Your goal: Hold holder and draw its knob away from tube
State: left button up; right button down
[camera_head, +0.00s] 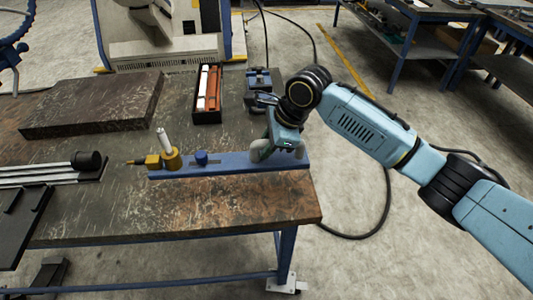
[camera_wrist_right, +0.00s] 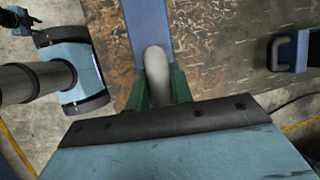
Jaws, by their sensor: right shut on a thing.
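The holder is a long blue bar (camera_head: 228,164) lying along the table's front edge, with a grey handle (camera_head: 261,150) at its right end. At its left end stand a brass-coloured collar (camera_head: 173,160) with a pale upright tube (camera_head: 164,141) and a brass knob (camera_head: 152,161) pointing left from the collar. A blue round cap (camera_head: 201,157) sits on the bar. My right gripper (camera_head: 275,146) is at the handle. In the right wrist view its green fingers (camera_wrist_right: 158,88) are shut on the grey handle (camera_wrist_right: 157,65). My left gripper is not in view.
Behind the bar are a black tray (camera_head: 207,118) with white and red sticks and a dark slab (camera_head: 95,103). A blue block device (camera_head: 259,80) stands behind my right gripper. Metal rods (camera_head: 45,175) lie at left. The table front (camera_head: 190,205) is clear.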

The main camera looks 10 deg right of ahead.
aim_at(271, 161)
jog(key=shift+r, duration=0.7)
jog(key=shift+f, duration=0.4)
jog(key=shift+s+f, duration=0.15)
jog(key=shift+f, duration=4.3)
jog(key=shift+s+f, duration=0.1)
jog(key=shift+f, duration=0.05)
